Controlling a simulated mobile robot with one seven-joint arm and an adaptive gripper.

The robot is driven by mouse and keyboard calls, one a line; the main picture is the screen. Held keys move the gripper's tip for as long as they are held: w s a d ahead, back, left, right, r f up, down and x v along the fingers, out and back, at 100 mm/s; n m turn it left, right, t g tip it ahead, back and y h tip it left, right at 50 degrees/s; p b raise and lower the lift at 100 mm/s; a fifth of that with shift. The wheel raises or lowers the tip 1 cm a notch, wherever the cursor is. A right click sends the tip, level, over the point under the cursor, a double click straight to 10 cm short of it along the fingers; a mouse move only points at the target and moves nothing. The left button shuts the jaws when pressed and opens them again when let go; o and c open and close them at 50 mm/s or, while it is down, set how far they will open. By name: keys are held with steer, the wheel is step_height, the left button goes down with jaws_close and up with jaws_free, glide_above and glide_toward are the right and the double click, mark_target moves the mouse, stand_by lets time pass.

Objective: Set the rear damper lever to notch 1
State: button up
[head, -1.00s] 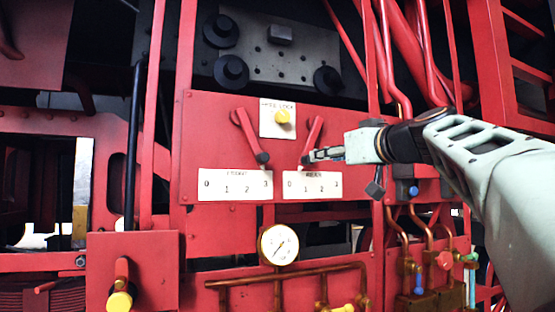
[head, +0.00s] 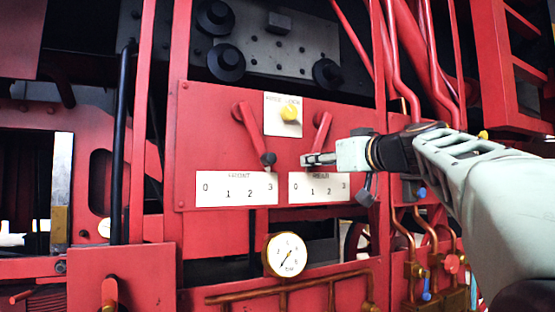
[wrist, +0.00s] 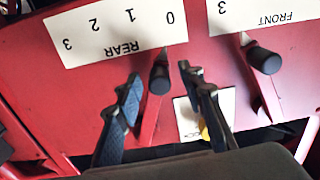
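The rear damper lever (head: 322,128) is a red bar on the red panel, right of the front lever. Its black knob (wrist: 160,78) shows in the wrist view below the 0 of the REAR plate (wrist: 92,26), where the plate appears upside down. The lever points toward 0. My gripper (wrist: 158,88) is open, with one finger on each side of the lever. Whether either finger touches it I cannot tell. In the head view my gripper (head: 308,160) hides the knob, just above the rear plate (head: 320,198).
The front lever (head: 254,135) slants toward 3 on its plate (head: 237,199), close beside my gripper. A yellow knob (head: 290,112) on a white plate sits between the levers. A gauge (head: 286,254) and copper pipes lie below.

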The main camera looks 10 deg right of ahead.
steer(key=shift+w, duration=0.15)
jaws_close()
stand_by(0.4)
